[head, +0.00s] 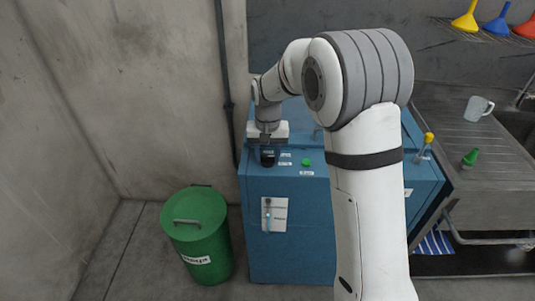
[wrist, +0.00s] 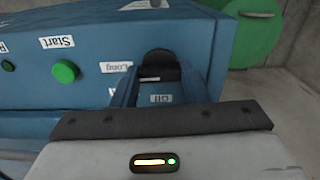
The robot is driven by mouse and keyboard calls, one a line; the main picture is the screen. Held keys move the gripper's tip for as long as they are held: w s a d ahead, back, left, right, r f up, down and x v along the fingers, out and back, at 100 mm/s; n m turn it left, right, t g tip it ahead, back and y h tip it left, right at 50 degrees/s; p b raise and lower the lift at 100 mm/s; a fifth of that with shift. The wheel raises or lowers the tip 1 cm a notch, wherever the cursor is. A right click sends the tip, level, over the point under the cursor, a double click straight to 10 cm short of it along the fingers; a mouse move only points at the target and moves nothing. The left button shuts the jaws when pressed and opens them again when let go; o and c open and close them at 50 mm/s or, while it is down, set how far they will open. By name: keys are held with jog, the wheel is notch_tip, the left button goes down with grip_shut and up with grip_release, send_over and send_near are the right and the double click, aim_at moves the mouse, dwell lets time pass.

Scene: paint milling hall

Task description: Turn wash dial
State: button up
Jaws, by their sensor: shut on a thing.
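The wash dial is a black knob (head: 267,158) at the front left of the blue machine's top. In the wrist view the dial (wrist: 159,66) sits between my two fingers, with a pale mark line across it. My gripper (head: 267,143) points down over it, and the fingers (wrist: 160,82) are shut on its sides. A label reading "Long" (wrist: 115,67) lies beside the dial. Another small label (wrist: 160,98) shows between the fingers and is hard to read. The green start button (head: 306,162) is right of the dial; it also shows in the wrist view (wrist: 64,71).
The blue machine (head: 290,220) stands near a concrete wall. A green lidded bin (head: 196,230) stands on the floor to its left. At right is a metal sink counter (head: 450,135) with a mug (head: 477,108). My arm hides part of the machine's top.

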aim_at(268, 156)
jog(key=shift+m, duration=0.4)
jog(key=o, duration=1)
notch_tip(268, 156, up, 8)
jog(key=shift+f, duration=0.1)
dwell(0.5)
